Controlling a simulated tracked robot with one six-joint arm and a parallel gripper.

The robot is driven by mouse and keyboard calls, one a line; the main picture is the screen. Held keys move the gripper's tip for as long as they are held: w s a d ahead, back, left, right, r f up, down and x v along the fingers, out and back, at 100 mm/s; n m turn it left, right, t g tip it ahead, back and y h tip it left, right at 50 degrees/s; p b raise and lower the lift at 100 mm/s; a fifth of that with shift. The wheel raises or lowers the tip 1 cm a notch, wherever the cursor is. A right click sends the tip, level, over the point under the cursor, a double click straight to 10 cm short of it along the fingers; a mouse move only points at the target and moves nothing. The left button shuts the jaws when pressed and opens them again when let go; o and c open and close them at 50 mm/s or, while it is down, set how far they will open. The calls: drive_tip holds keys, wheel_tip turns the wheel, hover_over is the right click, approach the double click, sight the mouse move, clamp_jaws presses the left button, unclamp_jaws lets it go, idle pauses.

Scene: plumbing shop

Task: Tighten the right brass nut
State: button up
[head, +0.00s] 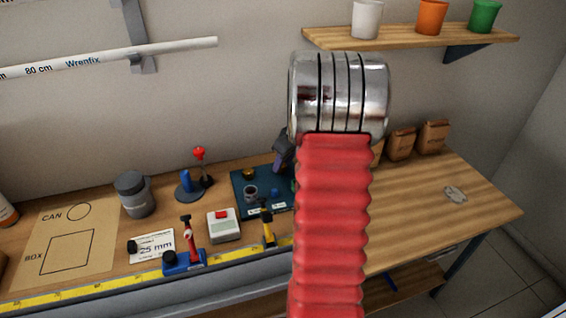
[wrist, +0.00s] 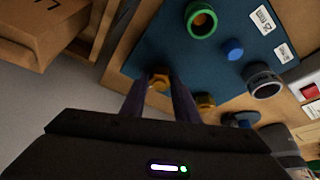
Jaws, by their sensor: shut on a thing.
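In the wrist view, a brass nut (wrist: 159,78) sits on the blue mat (wrist: 135,58) between the two fingers of my gripper (wrist: 158,86). My gripper is shut on this nut, the right one of the two as seen from the head. The left brass nut (wrist: 205,101) stands just beside the fingers in the wrist view. In the head view, the left nut (head: 249,173) shows on the mat (head: 243,183), with my gripper (head: 282,155) partly visible beside my arm. My arm hides the held nut there.
A green ring (wrist: 201,20), a blue cap (wrist: 233,49) and a grey ring (wrist: 264,82) sit on the mat. A white box with a red button (head: 223,225) and a yellow-handled tool (head: 268,224) stand nearby. Brown bags (head: 433,137) stand at the back right. The right bench top is mostly clear.

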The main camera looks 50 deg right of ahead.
drive_tip(key=shift+c, duration=1.1)
